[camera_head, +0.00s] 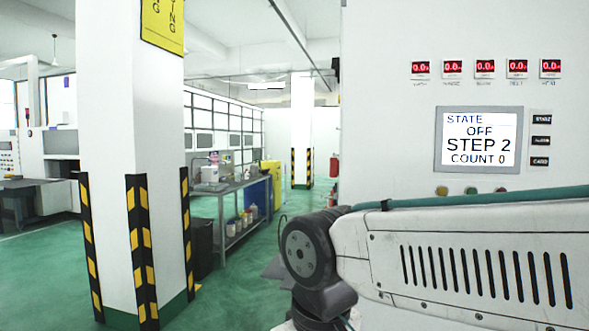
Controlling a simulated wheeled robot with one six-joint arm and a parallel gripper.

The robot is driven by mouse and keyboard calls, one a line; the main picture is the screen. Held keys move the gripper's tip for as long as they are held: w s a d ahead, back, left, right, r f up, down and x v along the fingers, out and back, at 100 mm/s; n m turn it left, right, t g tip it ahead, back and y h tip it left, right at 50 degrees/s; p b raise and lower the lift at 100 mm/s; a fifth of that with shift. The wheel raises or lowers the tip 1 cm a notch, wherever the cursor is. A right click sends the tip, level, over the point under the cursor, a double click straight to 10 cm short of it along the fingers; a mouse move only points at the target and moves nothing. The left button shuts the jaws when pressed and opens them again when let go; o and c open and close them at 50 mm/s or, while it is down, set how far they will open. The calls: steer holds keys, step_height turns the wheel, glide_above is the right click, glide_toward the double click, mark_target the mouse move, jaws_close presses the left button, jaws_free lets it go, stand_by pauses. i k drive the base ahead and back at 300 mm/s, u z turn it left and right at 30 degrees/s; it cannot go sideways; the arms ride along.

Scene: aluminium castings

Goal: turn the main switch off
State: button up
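A white control cabinet (390,130) fills the right side of the head view. Its display (478,139) reads "STATE OFF", "STEP 2", "COUNT 0". A row of red digital readouts (485,67) sits above it, and small dark labels (541,140) are to its right. Several round coloured buttons (471,190) show just below the display, partly cut off by my arm. I cannot make out the main switch; the lower cabinet face is hidden behind my arm. My arm crosses the lower right. My gripper is not in view.
A white pillar (130,120) with yellow-black corner guards (142,245) stands at the left. A workbench (232,205) with bottles and a yellow cabinet (271,180) are farther back. Green floor (235,300) is open between pillar and cabinet.

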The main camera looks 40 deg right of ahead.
mark_target(334, 163)
steer(key=z, duration=0.15)
steer(key=i, duration=0.65)
steer(key=z, duration=0.7)
steer(key=i, duration=0.35)
steer(key=u, duration=0.1)
steer(key=k, duration=1.25)
steer(key=u, duration=1.15)
steer(key=i, duration=1.15)
steer(key=z, duration=0.55)
